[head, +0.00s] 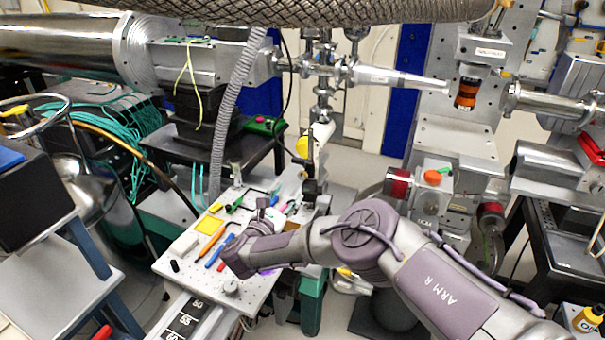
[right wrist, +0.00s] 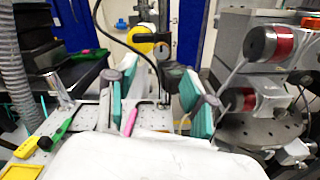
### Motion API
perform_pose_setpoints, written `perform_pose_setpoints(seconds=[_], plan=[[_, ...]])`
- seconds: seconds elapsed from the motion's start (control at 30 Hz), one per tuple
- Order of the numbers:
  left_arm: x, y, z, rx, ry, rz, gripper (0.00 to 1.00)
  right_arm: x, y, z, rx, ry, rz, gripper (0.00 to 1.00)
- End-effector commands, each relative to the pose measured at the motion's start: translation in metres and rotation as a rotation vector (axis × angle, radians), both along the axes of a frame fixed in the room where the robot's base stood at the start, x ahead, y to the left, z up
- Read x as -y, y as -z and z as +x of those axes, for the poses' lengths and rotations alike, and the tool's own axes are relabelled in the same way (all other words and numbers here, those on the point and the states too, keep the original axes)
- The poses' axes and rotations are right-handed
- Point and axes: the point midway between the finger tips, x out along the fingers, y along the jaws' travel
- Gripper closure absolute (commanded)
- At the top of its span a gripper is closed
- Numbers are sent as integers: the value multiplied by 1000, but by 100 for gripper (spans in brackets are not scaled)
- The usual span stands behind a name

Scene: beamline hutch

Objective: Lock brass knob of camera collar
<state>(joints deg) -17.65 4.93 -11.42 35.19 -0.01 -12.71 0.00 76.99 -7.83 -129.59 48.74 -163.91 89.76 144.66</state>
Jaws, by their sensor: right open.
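My right gripper (head: 272,214) is over the breadboard table in the head view, partly hidden by its own wrist. In the right wrist view its two teal-padded fingers (right wrist: 155,88) stand apart with nothing held between them. A black and yellow device (head: 303,150) on a post stands beyond the gripper. Its yellow round part (right wrist: 142,38) shows above the fingers in the right wrist view. An orange-banded black cylinder (head: 467,92) hangs under a grey block at upper right, away from the gripper. I cannot tell for sure which part is the collar's brass knob. My left gripper is out of view.
The perforated breadboard (head: 178,262) carries pens, a yellow tray (head: 209,225) and small tools. Red-ringed cylinders (head: 398,184) and an orange knob (head: 432,177) stand right of the gripper. Beam pipes and a braided hose (head: 300,12) cross above.

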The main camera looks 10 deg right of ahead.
Motion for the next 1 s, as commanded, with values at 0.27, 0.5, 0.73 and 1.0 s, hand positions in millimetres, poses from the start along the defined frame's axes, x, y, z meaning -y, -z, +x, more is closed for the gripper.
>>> perform_pose_setpoints(seconds=[0.27,0.5,0.73,1.0], plan=[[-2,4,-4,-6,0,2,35,31,3,44,1,4,0,47],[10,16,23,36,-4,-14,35,48,4,70,0,3,1,47],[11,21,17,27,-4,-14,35,55,1,79,-2,2,0,47],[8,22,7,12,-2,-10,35,55,0,80,-2,0,0,47]])
